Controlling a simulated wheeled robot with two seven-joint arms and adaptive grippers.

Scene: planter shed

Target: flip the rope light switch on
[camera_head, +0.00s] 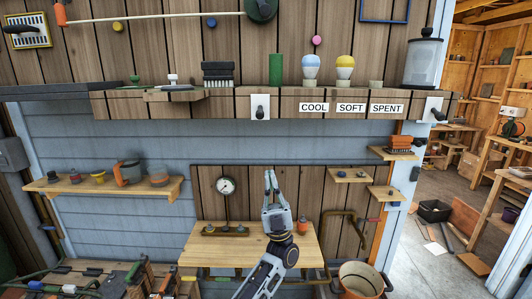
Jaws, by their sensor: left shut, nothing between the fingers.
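A white switch plate (255,98) with a black toggle is on the front of the wooden shelf, left of the COOL label. A second white plate (430,103) with a black toggle is at the shelf's right end. No label names either as the rope light switch, and I cannot tell the toggles' positions. A pale straight strip (160,17) runs along the upper wall to a dark green round part (263,9). My left gripper (270,174) is shut and empty, pointing up below the first plate, apart from it. My right gripper is not in view.
The long shelf (190,106) juts out above my gripper, holding bulbs (311,66), a green cylinder (275,69) and a lidded jar (424,62). A small wooden table (225,251) and a round gauge (226,186) are below. An open doorway is at right.

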